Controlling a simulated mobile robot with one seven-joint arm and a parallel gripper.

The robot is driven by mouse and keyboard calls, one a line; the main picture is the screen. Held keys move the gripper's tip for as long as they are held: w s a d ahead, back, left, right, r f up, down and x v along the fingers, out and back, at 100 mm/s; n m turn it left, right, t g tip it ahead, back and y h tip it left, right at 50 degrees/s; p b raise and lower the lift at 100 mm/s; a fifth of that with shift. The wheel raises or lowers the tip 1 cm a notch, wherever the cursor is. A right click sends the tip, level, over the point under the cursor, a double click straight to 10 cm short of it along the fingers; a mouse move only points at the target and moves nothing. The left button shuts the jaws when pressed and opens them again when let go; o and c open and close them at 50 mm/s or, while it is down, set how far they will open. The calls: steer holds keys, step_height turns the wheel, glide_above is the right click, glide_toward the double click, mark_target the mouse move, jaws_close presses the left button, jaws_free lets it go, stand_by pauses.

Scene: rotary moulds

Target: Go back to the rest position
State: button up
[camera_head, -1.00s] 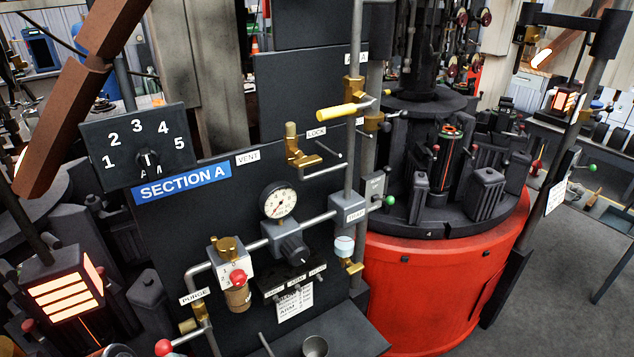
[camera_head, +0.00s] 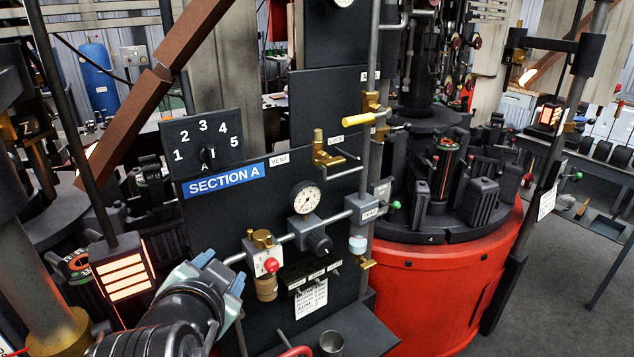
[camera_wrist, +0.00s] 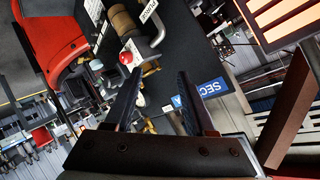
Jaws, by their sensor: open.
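My gripper (camera_head: 221,270) is in the lower left of the head view, in front of the black SECTION A panel (camera_head: 275,235). Its two blue-grey fingers are spread with nothing between them. In the wrist view the two dark fingers stand apart, and the space between their tips (camera_wrist: 159,74) is empty. Past them the wrist view shows the blue SECTION A label (camera_wrist: 210,91), a red knob (camera_wrist: 126,58) and a brown cylinder (camera_wrist: 122,19). I cannot tell how far the fingers are from the panel.
A pressure gauge (camera_head: 306,197), a yellow-handled valve (camera_head: 360,121) and pipes stick out from the panel. A glowing orange lamp (camera_head: 122,277) stands left of my gripper. A red round base (camera_head: 440,290) with dark moulds is at right. Grey floor is clear at far right.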

steer(key=d+r+n+t, duration=0.2)
steer(key=d+r+t, duration=0.1)
steer(key=r, duration=0.6)
steer(key=d+r+n+t, duration=0.1)
steer(key=d+r+t, duration=0.3)
steer(key=r, duration=0.5)
steer(key=s+d+r+n+t, duration=0.2)
steer(key=s+r, duration=0.4)
steer(key=r, duration=0.3)
steer(key=s+d+r+n+t+h, duration=0.1)
steer(key=s+d+r+n+t, duration=0.1)
steer(key=s+d+r+t, duration=0.2)
steer(key=s+r+t, duration=0.1)
steer(key=s+r, duration=0.2)
steer(key=r, duration=0.1)
steer(key=shift+s+d+r+t, duration=0.2)
steer(key=shift+s+r+t, duration=0.1)
steer(key=shift+r+t, duration=0.1)
steer(key=shift+f, duration=0.1)
